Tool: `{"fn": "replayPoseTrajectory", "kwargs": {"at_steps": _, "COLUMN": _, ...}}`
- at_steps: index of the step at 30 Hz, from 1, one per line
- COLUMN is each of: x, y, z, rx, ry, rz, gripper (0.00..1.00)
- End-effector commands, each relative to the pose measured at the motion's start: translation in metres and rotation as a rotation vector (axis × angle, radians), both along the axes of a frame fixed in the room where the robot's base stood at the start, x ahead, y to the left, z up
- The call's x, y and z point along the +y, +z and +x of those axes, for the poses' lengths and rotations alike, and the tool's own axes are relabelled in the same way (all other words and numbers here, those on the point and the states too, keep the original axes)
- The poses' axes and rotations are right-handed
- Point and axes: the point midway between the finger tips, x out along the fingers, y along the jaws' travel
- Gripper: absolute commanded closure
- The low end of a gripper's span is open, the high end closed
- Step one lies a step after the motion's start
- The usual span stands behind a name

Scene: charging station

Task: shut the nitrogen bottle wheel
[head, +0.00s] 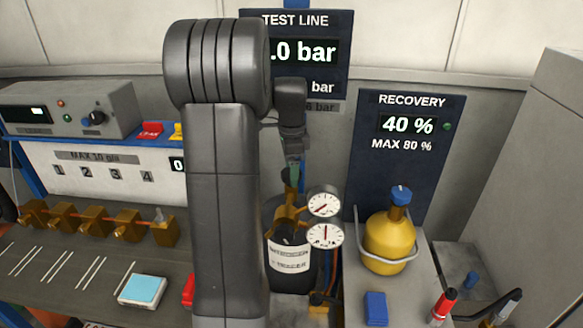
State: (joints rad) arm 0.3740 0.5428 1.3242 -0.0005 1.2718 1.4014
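The nitrogen bottle (293,277) is a dark cylinder with a white label, standing upright right of the picture's middle, partly behind my arm. Brass fittings and two round white gauges, an upper one (323,204) and a lower one (325,235), sit at its top. My gripper (293,168) points down just above the fittings. A small greenish part shows at its tips, and I cannot tell whether it is the bottle wheel. The wheel is not clearly visible. The finger gap is too small to judge.
A yellow recovery bottle (388,243) with a blue knob stands right, below a display (408,125) reading 40 %. The test line display (303,52) is partly hidden by my arm. Brass valves (90,222) line the left bench. A blue-topped pad (142,290) lies in front.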

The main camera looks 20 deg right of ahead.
Motion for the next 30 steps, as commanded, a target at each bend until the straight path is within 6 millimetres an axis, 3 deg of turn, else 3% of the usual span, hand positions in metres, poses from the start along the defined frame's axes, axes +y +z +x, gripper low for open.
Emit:
{"fn": "replayPoseTrajectory", "kwargs": {"at_steps": 6, "x": 0.000, "y": 0.000, "z": 0.000, "rx": 0.001, "ry": 0.001, "rz": 0.000, "gripper": 0.25}}
{"fn": "replayPoseTrajectory", "kwargs": {"at_steps": 10, "x": 0.000, "y": 0.011, "z": 0.000, "rx": 0.000, "ry": 0.001, "rz": 0.000, "gripper": 0.25}}
{"fn": "replayPoseTrajectory", "kwargs": {"at_steps": 24, "x": 0.000, "y": 0.110, "z": 0.000, "rx": -0.002, "ry": 0.000, "rz": 0.000, "gripper": 0.25}}
{"fn": "replayPoseTrajectory", "kwargs": {"at_steps": 30, "x": 0.000, "y": 0.133, "z": 0.000, "rx": 0.000, "ry": 0.000, "rz": 0.000, "gripper": 0.25}}
